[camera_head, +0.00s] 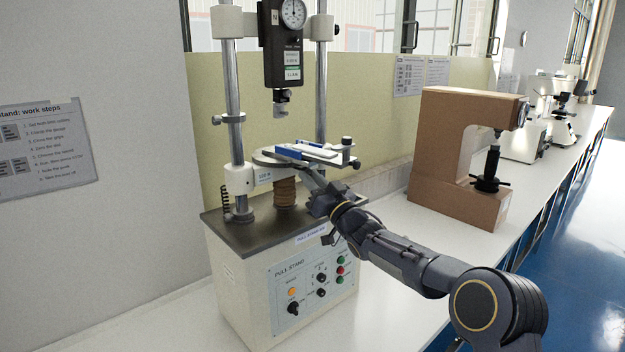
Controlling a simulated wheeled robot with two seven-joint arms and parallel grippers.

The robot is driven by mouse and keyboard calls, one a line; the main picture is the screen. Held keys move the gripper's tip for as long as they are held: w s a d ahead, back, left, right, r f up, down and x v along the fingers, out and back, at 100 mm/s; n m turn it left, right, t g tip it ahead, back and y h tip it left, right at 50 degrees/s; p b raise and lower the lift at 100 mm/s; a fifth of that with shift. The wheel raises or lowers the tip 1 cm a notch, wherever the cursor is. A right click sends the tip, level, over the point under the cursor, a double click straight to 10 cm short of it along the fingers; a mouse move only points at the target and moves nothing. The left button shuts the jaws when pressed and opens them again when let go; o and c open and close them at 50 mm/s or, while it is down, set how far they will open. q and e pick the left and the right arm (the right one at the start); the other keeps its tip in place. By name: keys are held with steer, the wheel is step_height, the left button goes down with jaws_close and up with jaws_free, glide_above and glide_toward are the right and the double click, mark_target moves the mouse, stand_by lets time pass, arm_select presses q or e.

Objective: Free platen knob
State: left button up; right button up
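The pull stand (285,285) stands on the bench, with a platen (268,158) carried between its two columns. A blue and white piece (308,152) lies on the platen. A small dark knob (346,141) stands upright at the platen's right end, and another dark knob (355,164) sticks out just below it. Which of them is the platen knob I cannot tell. My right gripper (312,182) is just below the platen's front edge, close to its underside. Its fingertips are small and partly lost against the platen, so contact and opening are unclear. My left gripper is out of view.
A force gauge (283,45) hangs above the platen, with a grip (281,100) under it. A brown C-shaped tester (440,130) stands to the right, with microscope-like instruments (560,115) beyond. The bench (395,310) is clear in front of the brown tester.

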jaws_close()
steer(key=shift+n, duration=0.3)
steer(key=shift+w+d+n+g+y+p, duration=0.15)
steer(key=shift+n+g+y, duration=0.5)
steer(key=shift+n, duration=0.95)
steer(key=shift+n+g+y+p, duration=0.3)
steer(key=shift+n+g+y, duration=0.3)
steer(key=shift+n, duration=1)
steer(key=shift+w+d+n+g+y+p, duration=0.15)
steer(key=shift+n+g+y, duration=0.5)
steer(key=shift+n, duration=0.95)
steer(key=shift+s, duration=0.1)
steer(key=o, duration=0.5)
jaws_free()
steer(key=shift+o, duration=0.2)
